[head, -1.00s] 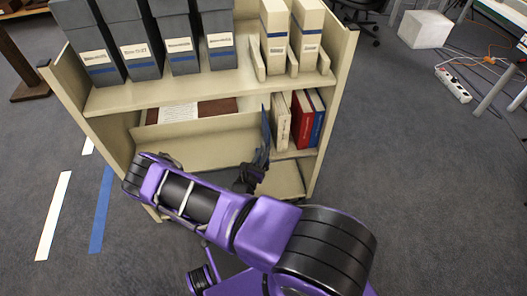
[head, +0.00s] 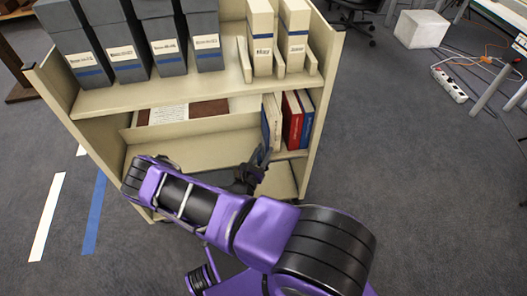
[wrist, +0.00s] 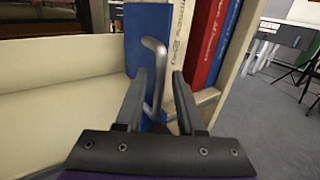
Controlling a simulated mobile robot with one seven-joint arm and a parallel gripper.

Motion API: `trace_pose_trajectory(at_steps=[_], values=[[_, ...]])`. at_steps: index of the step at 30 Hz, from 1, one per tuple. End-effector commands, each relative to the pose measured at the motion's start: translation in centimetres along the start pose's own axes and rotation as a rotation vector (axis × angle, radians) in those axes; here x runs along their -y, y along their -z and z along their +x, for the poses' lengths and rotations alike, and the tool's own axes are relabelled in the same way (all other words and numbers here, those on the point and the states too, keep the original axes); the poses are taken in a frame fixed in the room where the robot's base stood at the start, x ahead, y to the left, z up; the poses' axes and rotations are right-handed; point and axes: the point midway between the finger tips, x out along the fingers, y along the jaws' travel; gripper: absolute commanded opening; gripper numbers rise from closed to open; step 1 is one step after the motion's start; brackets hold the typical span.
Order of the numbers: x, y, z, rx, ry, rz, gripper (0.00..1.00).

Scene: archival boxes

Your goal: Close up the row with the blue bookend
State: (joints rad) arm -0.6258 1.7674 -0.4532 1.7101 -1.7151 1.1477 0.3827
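The blue bookend (wrist: 148,27) stands upright on the lower shelf, close against the left side of a cream book (head: 272,120). I cannot tell whether they touch. A bent metal handle (wrist: 160,65) sticks out from the bookend towards me. In the head view the bookend (head: 265,131) shows as a thin blue edge above my gripper (head: 258,167). Right of the cream book stand a red book (head: 292,120) and a blue book (head: 306,116).
The cream cart (head: 185,88) has grey boxes (head: 155,30) and cream boxes (head: 260,35) on its top shelf. A paper (head: 168,115) lies on a brown folder (head: 209,110) behind the lower ledge. The lower shelf is clear left of the bookend. Its right side panel (head: 322,100) bounds the books.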

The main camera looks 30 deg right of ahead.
Motion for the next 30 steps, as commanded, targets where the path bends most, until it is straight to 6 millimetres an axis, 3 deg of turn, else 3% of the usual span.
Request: trace_pose_trajectory(at_steps=[9,14,30], values=[[-0.1,-0.1,0.0,0.001,-0.002,0.001,0.45],[-0.2,-0.1,-1.4,-0.001,-0.004,0.000,0.45],[-0.1,-0.1,-13.7,0.000,-0.004,0.000,0.45]])
